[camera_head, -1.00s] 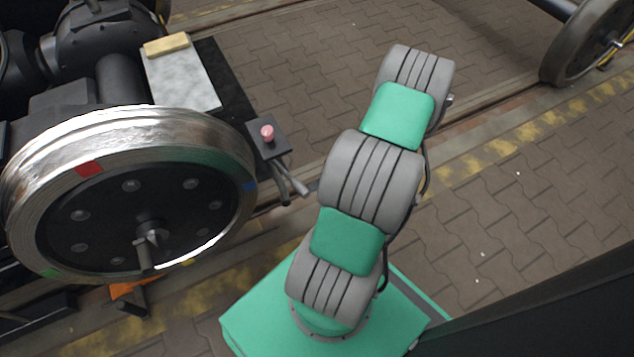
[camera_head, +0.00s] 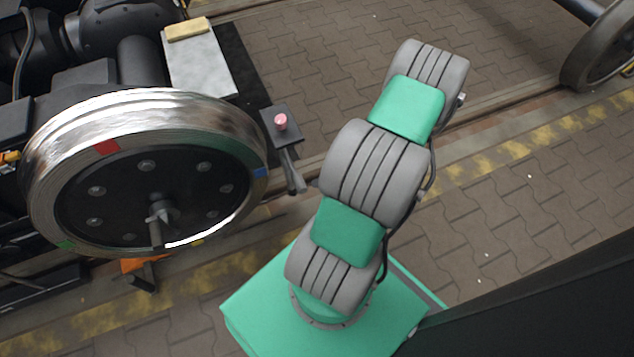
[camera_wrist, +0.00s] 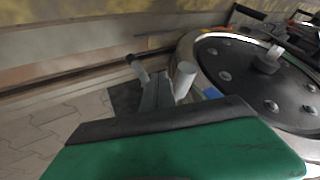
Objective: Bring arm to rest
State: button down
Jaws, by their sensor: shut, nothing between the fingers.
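My arm (camera_head: 372,172), grey and green, stands up from my green base in the head view, bent and leaning to the upper right. Its far end is the grey joint at the top, and my gripper does not show there. The arm appears clear of the wheel and the floor.
A steel wheel (camera_head: 150,100) with coloured marks stands at the left. Beside it are a small box with a pink button (camera_head: 281,122) and lever, and a grey plate (camera_head: 200,72) bearing a tan block (camera_head: 188,29). Another wheel (camera_head: 598,55) is at the upper right. Paving right of my arm is open.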

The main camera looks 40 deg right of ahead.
jog(key=s+d+f+p+v, duration=0.1)
jog(key=p+v, duration=0.2)
jog(key=v, duration=0.8)
jog(key=w+a+r+n+g+h+p, duration=0.1)
jog(key=w+a+r+p, duration=0.3)
jog(key=r, duration=0.6)
jog(key=w+a+r+g+p, duration=0.2)
jog(key=w+r+p, duration=0.1)
jog(key=r+p, duration=0.5)
jog(key=w+a+r+n+g+h+p, duration=0.1)
jog(key=w+a+r+p, duration=0.3)
jog(key=r, duration=0.7)
jog(key=s+a+r+h+p, duration=0.1)
jog(key=a+r+p, duration=0.6)
jog(key=r, duration=0.7)
jog(key=s+a+r+h+p, duration=0.1)
jog(key=a+r+p, duration=0.7)
jog(key=a+r, duration=0.3)
notch_tip(320, 180, up, 3)
jog(key=shift+s+a+r+m+t+h, duration=0.2)
jog(key=shift+r+m+t+h, duration=0.05)
jog(key=shift+m+t+h, duration=0.15)
jog(key=c, duration=2.1)
grip_release()
